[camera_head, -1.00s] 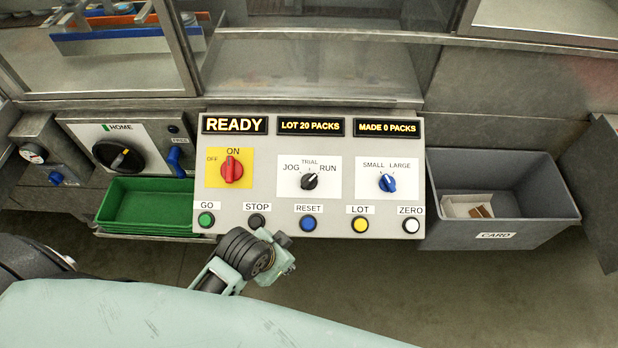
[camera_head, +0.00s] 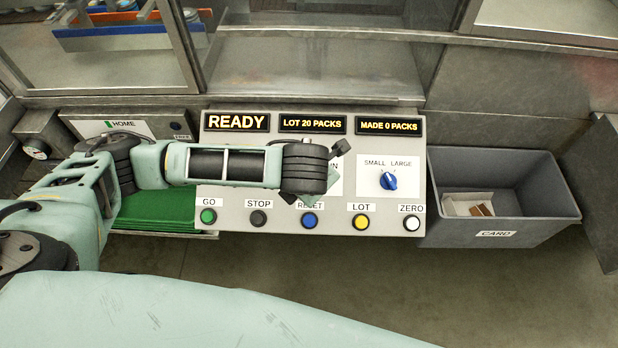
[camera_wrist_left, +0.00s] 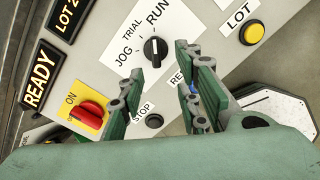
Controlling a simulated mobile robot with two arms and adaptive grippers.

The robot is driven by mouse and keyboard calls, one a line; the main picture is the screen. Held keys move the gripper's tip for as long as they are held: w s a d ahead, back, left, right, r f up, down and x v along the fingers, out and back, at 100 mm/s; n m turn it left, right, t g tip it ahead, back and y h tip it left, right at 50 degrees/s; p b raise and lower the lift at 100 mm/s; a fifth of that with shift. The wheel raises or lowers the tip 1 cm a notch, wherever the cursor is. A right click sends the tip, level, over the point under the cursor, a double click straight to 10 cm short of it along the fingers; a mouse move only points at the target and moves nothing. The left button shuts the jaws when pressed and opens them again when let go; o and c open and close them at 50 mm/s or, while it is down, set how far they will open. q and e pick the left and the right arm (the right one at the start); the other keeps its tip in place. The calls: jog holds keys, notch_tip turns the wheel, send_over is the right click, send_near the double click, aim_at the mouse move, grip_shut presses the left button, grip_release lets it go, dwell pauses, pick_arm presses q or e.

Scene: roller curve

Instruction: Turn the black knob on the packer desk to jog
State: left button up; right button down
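The black knob (camera_wrist_left: 155,47) shows in the left wrist view on a white plate (camera_wrist_left: 140,32) marked JOG, TRIAL and RUN. Its white mark points toward RUN. My left gripper (camera_wrist_left: 160,65) is open and empty, with its fingertips just short of the knob, one on either side in the picture. I cannot tell the gap in depth. In the head view my left arm reaches over the packer desk (camera_head: 228,216); its wrist hides the knob and most of its plate. The gripper itself is mostly hidden there. My right gripper is not in view.
The red ON/OFF switch (camera_wrist_left: 87,110) sits left of the knob. The GO (camera_head: 208,216), STOP (camera_head: 258,218), RESET (camera_head: 310,220), LOT (camera_head: 360,222) and ZERO (camera_head: 411,223) buttons line the front. A blue size knob (camera_head: 388,181) is to the right, beside a grey card bin (camera_head: 464,236).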

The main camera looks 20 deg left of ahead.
pick_arm(q)
jog(key=x, duration=0.5)
jog(key=p+x, duration=0.1)
jog(key=x, duration=0.1)
jog(key=shift+w+a+f, duration=0.25)
jog(key=shift+w+a, duration=0.05)
jog(key=shift+a, duration=0.05)
jog(key=shift+c, duration=0.3)
grip_shut()
